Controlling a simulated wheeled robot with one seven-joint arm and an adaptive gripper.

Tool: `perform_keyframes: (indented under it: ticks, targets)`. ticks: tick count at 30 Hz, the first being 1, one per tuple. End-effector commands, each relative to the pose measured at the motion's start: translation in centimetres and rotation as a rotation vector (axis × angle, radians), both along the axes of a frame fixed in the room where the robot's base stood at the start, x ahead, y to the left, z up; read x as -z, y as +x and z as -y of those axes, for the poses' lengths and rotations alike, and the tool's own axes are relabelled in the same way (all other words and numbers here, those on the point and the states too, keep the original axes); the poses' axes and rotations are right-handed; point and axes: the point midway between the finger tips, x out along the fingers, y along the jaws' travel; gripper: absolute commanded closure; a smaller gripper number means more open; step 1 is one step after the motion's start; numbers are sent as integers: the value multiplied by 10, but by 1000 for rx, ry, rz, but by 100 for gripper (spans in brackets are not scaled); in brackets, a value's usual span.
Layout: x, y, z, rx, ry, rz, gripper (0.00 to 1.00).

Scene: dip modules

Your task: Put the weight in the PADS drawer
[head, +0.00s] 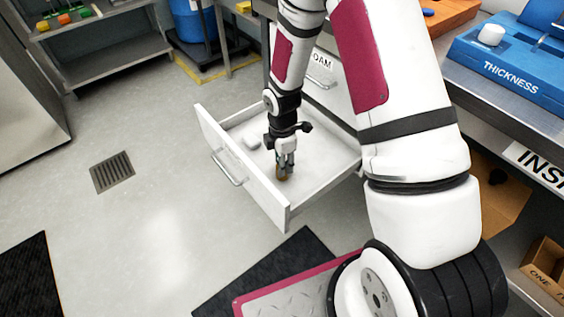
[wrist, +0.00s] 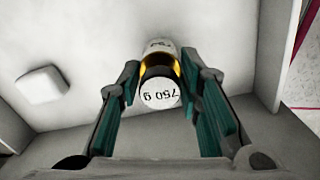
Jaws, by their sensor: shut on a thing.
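In the head view the weight (head: 282,174) shows below the fingertips, inside the outline of a pulled-out white drawer (head: 325,164). I cannot tell whether it touches the drawer floor. No label on this drawer's front is readable from here.
A small white block (head: 251,141) lies in the same drawer, left of my gripper; it also shows in the wrist view (wrist: 42,85). A closed drawer (head: 322,77) above reads "OAM", partly hidden by my arm. A blue "THICKNESS" fixture (head: 510,70) stands on the bench.

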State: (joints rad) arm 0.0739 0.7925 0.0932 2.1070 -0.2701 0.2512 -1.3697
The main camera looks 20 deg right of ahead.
Motion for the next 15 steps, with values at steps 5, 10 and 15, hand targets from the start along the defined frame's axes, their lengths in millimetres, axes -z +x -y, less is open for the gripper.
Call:
perform_keyframes:
  ticks: [5, 10, 15]
  targets:
    - [3, 1, 0, -1, 0, 1, 100]
    - [3, 0, 0, -1, 0, -1, 48]
    - [2, 0, 0, 0, 0, -1, 48]
